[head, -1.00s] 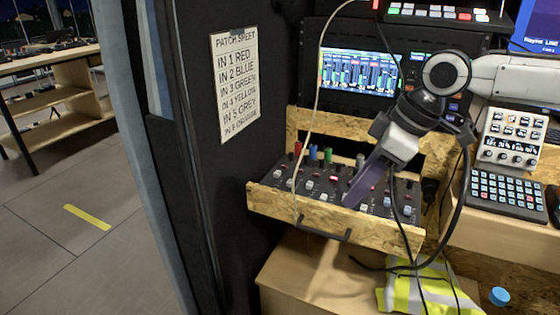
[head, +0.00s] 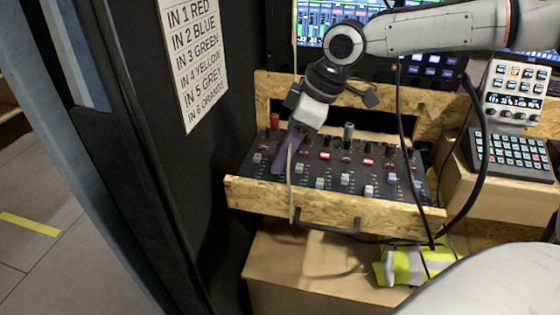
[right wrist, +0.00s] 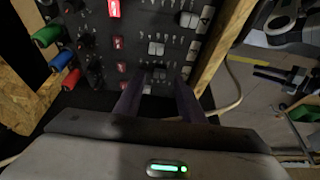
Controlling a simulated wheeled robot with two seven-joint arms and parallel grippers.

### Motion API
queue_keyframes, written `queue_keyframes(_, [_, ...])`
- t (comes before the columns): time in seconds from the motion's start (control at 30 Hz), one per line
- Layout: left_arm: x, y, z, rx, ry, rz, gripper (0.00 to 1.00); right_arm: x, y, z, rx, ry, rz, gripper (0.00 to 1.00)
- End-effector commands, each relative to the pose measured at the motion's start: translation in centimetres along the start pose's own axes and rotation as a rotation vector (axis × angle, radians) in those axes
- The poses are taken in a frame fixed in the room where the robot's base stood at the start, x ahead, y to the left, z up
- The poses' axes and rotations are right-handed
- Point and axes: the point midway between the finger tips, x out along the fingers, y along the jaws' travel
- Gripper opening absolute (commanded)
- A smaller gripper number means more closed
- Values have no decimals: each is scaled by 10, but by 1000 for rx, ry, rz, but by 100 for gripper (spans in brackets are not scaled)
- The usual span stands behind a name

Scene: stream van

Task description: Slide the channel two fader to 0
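The mixer (head: 335,160) sits in a wooden drawer, with a row of pale fader caps. My right gripper (head: 281,167) reaches down over its left part. In the right wrist view, its two purple fingers (right wrist: 159,98) are apart, pointing at the panel. A shadowed cap, apparently the channel two fader (right wrist: 158,73), lies between the fingertip lines; contact is unclear. In the head view the gripper hides it. Scale marks are unreadable. My left gripper is out of view.
Red, blue and green plugs (right wrist: 46,36) stand at the mixer's back edge. A thin pale cable (head: 291,190) hangs over the drawer front (head: 330,203) by the gripper. A black wall (head: 200,170) rises close at left. A keypad (head: 510,153) stands right.

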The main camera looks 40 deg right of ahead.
Motion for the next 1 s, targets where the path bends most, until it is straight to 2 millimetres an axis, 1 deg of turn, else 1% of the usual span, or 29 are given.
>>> queue_keyframes(0.03, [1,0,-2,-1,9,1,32,9,0,1,-1,-2,0,36])
queue_keyframes(0.17, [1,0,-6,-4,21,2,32,18,0,0,0,0,1,36])
queue_keyframes(0.47, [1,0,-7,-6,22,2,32,20,0,-1,0,1,1,36])
queue_keyframes(0.5, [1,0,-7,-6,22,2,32,20,0,-1,0,1,1,34])
queue_keyframes(0.57, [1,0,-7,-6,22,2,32,20,0,0,0,1,1,24])
queue_keyframes(0.7, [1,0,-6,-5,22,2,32,20,0,0,0,1,1,0])
queue_keyframes(0.9, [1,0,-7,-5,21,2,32,19,1,0,1,1,1,0])
queue_keyframes(1.0, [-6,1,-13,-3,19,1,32,12,9,6,18,3,7,0])
